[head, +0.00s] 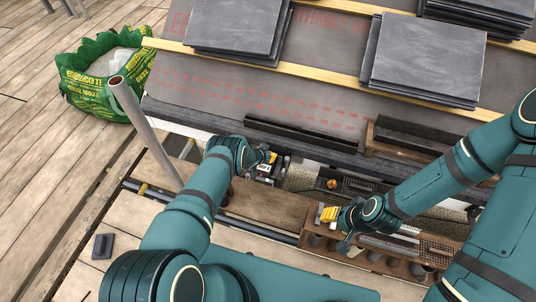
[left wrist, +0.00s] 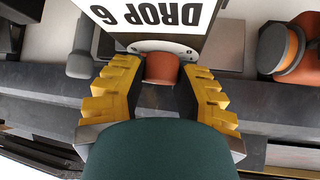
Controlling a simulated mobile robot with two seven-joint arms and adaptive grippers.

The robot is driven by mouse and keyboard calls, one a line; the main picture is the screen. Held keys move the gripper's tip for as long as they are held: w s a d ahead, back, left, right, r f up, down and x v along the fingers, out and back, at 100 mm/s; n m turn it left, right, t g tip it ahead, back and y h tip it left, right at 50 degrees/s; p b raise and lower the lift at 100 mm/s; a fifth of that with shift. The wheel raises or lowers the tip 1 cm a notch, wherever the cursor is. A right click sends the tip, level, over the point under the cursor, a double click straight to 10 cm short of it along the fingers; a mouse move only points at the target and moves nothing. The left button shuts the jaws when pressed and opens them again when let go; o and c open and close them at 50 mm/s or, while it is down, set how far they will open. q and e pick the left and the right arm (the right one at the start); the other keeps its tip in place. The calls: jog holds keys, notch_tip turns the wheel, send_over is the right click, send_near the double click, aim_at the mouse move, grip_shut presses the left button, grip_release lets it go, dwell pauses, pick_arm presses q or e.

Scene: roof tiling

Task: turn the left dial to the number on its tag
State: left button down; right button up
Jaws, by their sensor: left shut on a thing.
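The left dial shows in the left wrist view as an orange-red knob (left wrist: 162,67) on a pale round base. A white tag (left wrist: 205,18) beside it reads "DROP 6" upside down in this view. My left gripper (left wrist: 160,75) has its yellow ridged fingers on both sides of the knob, shut on it. In the head view my left gripper (head: 268,158) is at the small dial unit below the roof edge and hides the knob. My right gripper (head: 328,214), with yellow fingers, is over the wooden tool tray; whether it is open is unclear.
A second orange dial (left wrist: 282,47) stands to the right in the left wrist view; it also shows in the head view (head: 332,184). Stacked slates (head: 425,58) lie on the roof above. A grey pipe (head: 145,130) rises left of my left arm. A green sack (head: 105,75) stands farther left.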

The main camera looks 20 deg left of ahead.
pick_arm(q)
jog(key=c, duration=0.7)
grip_release()
jog(key=shift+o, duration=0.2)
jog(key=shift+r, duration=0.1)
jog(key=v, duration=1.1)
jog(key=shift+s+r, duration=0.3)
jog(key=shift+a, duration=0.1)
jog(key=s+d+r+n+g, duration=0.1)
jog(key=s+d+r+g, duration=0.1)
jog(key=s+d+r, duration=0.2)
jog(key=s+d+r+n+g, duration=0.2)
jog(key=s+d+r, duration=0.2)
jog(key=s+r, duration=0.4)
jog(key=s+d+r+n+g+h, duration=0.1)
jog(key=s+d+r, duration=0.3)
jog(key=s, duration=1)
notch_tip(320, 180, up, 3)
jog(key=shift+d+f+n+g, duration=0.15)
jog(key=shift+d+n+g, duration=0.1)
jog(key=shift+n+g, duration=0.5)
